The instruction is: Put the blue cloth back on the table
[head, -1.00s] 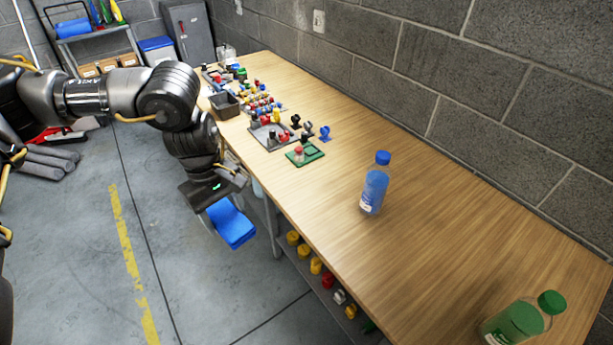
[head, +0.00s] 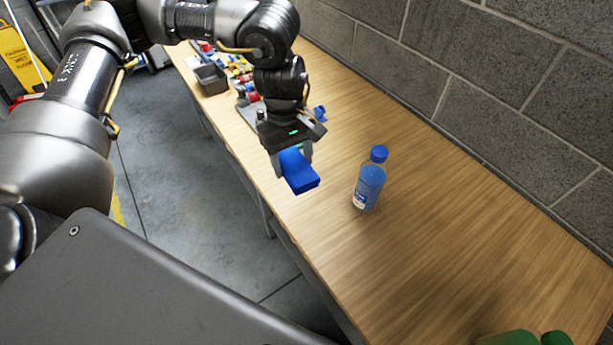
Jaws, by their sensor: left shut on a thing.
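The blue cloth (head: 301,174) is a folded blue block in the head view. My left gripper (head: 292,160) is shut on it and holds it over the front part of the wooden table (head: 400,262), left of the blue bottle. I cannot tell for sure whether the cloth touches the tabletop or hangs a little above it. My right gripper is not in view.
A blue bottle (head: 369,180) stands upright close to the right of the cloth. A dark bin (head: 211,79) and small coloured parts crowd the far end. The table's middle right is clear.

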